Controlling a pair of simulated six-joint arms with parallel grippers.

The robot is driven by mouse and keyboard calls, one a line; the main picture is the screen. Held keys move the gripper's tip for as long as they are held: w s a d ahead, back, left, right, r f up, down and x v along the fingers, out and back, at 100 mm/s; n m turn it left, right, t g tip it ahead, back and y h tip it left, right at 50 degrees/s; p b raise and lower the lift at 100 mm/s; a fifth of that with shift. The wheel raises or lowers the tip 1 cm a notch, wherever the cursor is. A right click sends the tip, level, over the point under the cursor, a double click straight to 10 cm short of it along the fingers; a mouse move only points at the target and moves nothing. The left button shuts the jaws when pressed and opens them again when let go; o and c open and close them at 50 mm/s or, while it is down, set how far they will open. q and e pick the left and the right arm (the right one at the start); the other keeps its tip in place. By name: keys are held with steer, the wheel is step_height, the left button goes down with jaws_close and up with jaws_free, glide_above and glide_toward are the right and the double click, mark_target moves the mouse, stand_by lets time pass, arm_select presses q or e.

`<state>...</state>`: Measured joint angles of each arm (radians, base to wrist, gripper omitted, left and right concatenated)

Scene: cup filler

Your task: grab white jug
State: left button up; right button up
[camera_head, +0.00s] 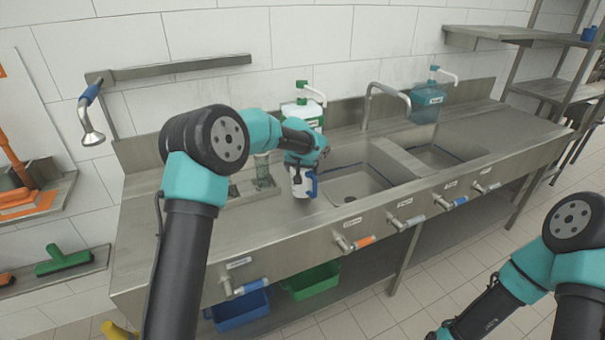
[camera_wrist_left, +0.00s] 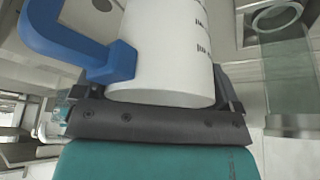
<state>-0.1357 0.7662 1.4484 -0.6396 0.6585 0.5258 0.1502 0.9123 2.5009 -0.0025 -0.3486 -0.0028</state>
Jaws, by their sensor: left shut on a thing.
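The white jug (camera_head: 301,185) has a blue handle and stands out from the steel counter at the left end of the sinks. My left gripper (camera_head: 302,166) is shut on it; the arm hides part of the jug. In the left wrist view the white jug (camera_wrist_left: 165,50) fills the space between the fingers of my left gripper (camera_wrist_left: 155,100). Its blue handle is at the left and dark measuring marks show on its side. Whether its base touches the counter is hard to tell. My right arm is at the lower right of the head view, with its gripper out of sight.
A clear glass (camera_head: 263,173) stands just left of the jug; it also shows in the wrist view (camera_wrist_left: 287,75). Behind are a green-topped dispenser (camera_head: 302,113) and a teal dispenser (camera_head: 427,102). The sink basin (camera_head: 355,183) and curved tap (camera_head: 387,92) lie to the right.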

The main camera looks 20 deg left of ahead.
arm_select(q)
steer(key=shift+r, duration=0.8)
steer(key=s+d+r, duration=0.1)
steer(key=s+d, duration=0.3)
steer(key=s, duration=1.1)
steer(key=shift+s+d+r, duration=0.15)
steer(key=shift+s+d, duration=0.05)
